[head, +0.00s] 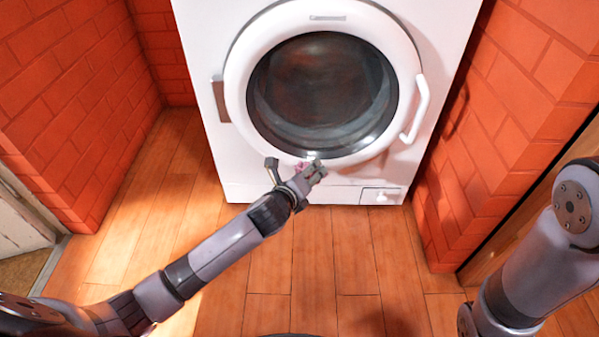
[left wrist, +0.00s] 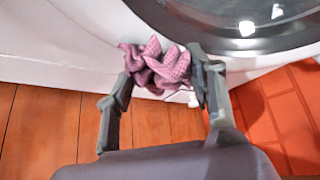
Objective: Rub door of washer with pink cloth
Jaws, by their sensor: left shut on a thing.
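The white washer (head: 210,110) stands against the back wall with its round door (head: 322,82) closed. The door has a white ring, dark glass and a handle (head: 418,108) on its right side. My left gripper (head: 297,172) is at the lower edge of the door. It is shut on a crumpled pink cloth (left wrist: 158,66), which shows between its fingers in the left wrist view. In the head view only a small bit of the cloth (head: 301,166) shows. The cloth is close to the door's lower rim; I cannot tell whether it touches. My right gripper is out of view.
Red brick walls (head: 70,90) close in the washer on the left and right. A small flap (head: 380,196) is at the washer's lower right. The wooden floor (head: 310,265) in front is clear. A pale door (head: 22,215) is at far left.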

